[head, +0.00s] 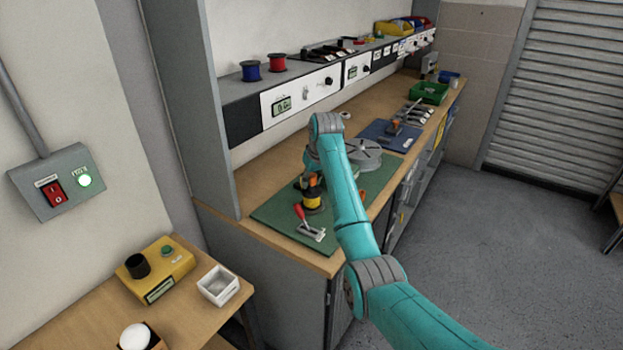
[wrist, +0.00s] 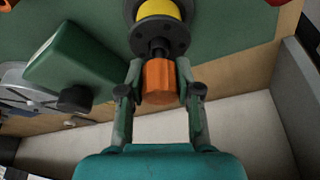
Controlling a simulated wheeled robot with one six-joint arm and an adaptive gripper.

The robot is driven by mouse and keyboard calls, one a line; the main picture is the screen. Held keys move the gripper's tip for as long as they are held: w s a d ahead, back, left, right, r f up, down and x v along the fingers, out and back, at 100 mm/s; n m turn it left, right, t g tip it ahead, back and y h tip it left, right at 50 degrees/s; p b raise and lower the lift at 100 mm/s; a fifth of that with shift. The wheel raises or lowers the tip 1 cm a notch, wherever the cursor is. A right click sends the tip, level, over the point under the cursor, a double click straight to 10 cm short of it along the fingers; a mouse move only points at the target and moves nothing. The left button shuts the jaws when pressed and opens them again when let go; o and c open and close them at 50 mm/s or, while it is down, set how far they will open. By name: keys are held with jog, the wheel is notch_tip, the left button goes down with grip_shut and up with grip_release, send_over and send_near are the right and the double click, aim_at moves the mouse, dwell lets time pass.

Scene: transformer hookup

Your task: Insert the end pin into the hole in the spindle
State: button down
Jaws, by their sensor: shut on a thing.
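In the wrist view my gripper (wrist: 160,82) is shut on the orange faceted head of the end pin (wrist: 160,84), one finger on each side. A short dark stem runs from the head toward the black flange of the spool (wrist: 161,38) with yellow winding. The stem meets or overlaps the flange's middle in this view; I cannot tell how deep it sits. The spindle and its hole are hidden behind the flange and stem. In the head view the yellow and black spool (head: 312,200) stands on the green mat, with my gripper close by it, partly hidden by my arm.
A red-handled clamp or tool (head: 311,228) lies on the green mat (head: 275,215) in front of the spool. A green box (wrist: 75,62) is left of my gripper in the wrist view. A grey round disc (head: 366,156) is behind my arm. The upper shelf overhangs the bench.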

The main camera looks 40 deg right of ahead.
jog(key=shift+f, duration=0.75)
jog(key=c, duration=0.7)
grip_release()
jog(key=shift+r, duration=2.5)
jog(key=shift+r, duration=0.1)
jog(key=v, duration=0.7)
jog(key=shift+r, duration=0.1)
